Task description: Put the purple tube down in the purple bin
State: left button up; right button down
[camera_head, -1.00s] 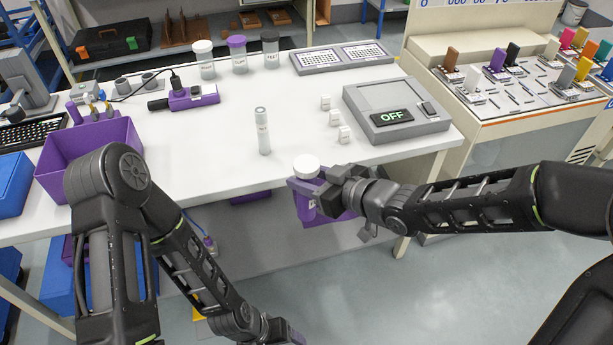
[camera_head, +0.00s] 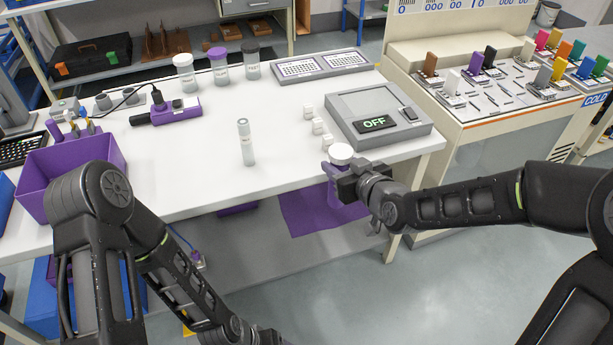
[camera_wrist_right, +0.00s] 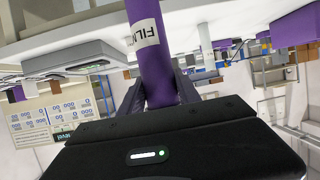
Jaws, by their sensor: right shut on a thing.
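The purple tube (camera_head: 334,186) with a white lid (camera_head: 340,154) stands roughly upright in my right gripper (camera_head: 346,183), in front of the table's front edge. My right gripper is shut on it. In the right wrist view, the purple tube (camera_wrist_right: 151,60) rises between the fingers and carries a white label with dark letters. The purple bin (camera_head: 105,150) is on the left part of the white table, far to the left of the held tube. My left arm partly covers its front. My left gripper is outside the picture.
A clear tube (camera_head: 246,142) stands on the white table (camera_head: 200,190). Several small white blocks and a grey device (camera_head: 378,115) reading OFF are on the right. Three lidded jars stand behind. A flat purple thing (camera_head: 303,214) lies below the table's front edge.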

jog(key=w+d+f+m+t+h, duration=0.1)
jog(key=d+m+h, duration=0.3)
jog(key=d, duration=0.8)
jog(key=shift+w+f+m+h, duration=0.3)
jog(key=shift+w+f+h, duration=0.1)
jog(key=shift+f+h, duration=0.3)
